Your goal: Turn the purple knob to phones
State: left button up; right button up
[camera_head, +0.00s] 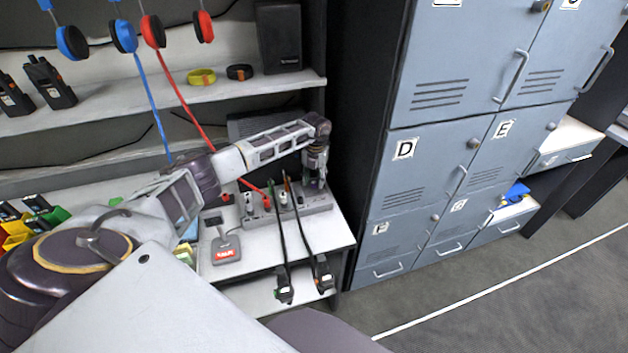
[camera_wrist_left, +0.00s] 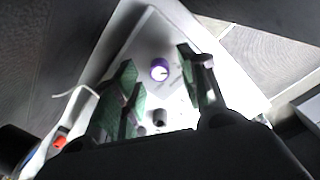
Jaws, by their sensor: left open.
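The purple knob (camera_wrist_left: 159,70) has a bright white top and sits on a pale panel (camera_wrist_left: 150,35) in the left wrist view. My left gripper (camera_head: 316,178) is at the right end of the small white table in the head view, pointing down at the equipment there. In the left wrist view its fingers with green pads (camera_wrist_left: 157,84) are open, one on each side of the knob in the picture, with nothing held. Whether they touch the knob cannot be told. The knob is not visible in the head view. My right gripper is not in view.
A grey box with sockets (camera_head: 258,215) and a grey device with a red label (camera_head: 226,248) are on the white table (camera_head: 262,262). Two dark cables hang over its front edge. Grey lockers (camera_head: 440,150) stand to the right. Headphones (camera_head: 124,36) hang above.

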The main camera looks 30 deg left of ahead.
pick_arm(q)
jog(key=shift+f, duration=0.65)
grip_shut()
